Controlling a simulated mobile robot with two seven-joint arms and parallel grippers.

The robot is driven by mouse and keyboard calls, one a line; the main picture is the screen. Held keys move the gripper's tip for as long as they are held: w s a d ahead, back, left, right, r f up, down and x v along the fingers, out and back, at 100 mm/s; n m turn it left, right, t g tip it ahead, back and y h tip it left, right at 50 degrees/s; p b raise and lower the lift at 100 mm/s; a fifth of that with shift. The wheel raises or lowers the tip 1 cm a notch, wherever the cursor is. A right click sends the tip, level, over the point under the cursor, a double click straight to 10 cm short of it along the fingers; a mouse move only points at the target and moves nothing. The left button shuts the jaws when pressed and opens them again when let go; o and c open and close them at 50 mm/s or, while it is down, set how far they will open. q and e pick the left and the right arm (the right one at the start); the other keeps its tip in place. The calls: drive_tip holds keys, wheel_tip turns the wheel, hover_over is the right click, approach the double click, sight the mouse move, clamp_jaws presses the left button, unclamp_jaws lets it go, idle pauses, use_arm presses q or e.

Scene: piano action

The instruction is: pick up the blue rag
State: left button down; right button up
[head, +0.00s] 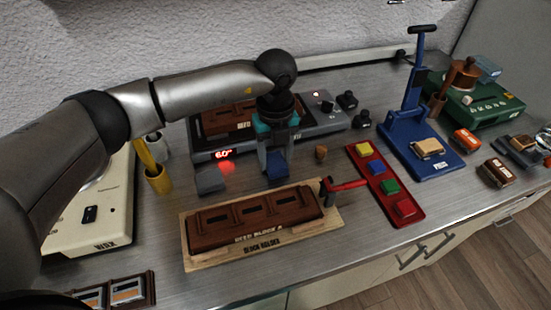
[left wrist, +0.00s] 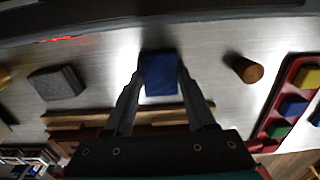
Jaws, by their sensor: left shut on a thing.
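The blue rag (head: 277,163) is a small dark blue block-like piece. It sits between the fingers of my left gripper (head: 277,172), which points down behind the block holder. In the left wrist view the blue rag (left wrist: 160,73) fills the space between the two fingertips of the left gripper (left wrist: 160,80), which is shut on it. The rag is at or just above the metal bench top; I cannot tell whether it touches. The fingers hide part of its sides. My right gripper is not in view.
A wooden block holder (head: 262,239) stands in front of the rag. A grey block (head: 210,180) lies left, a small cork-like piece (head: 321,153) right. A red tray (head: 388,188) with coloured blocks and a blue press (head: 425,160) are farther right. A heated unit (head: 330,122) is behind.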

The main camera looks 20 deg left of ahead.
sight(275, 161)
use_arm(q)
wheel_tip(275, 161, up, 20)
drive_tip(key=p, duration=0.2)
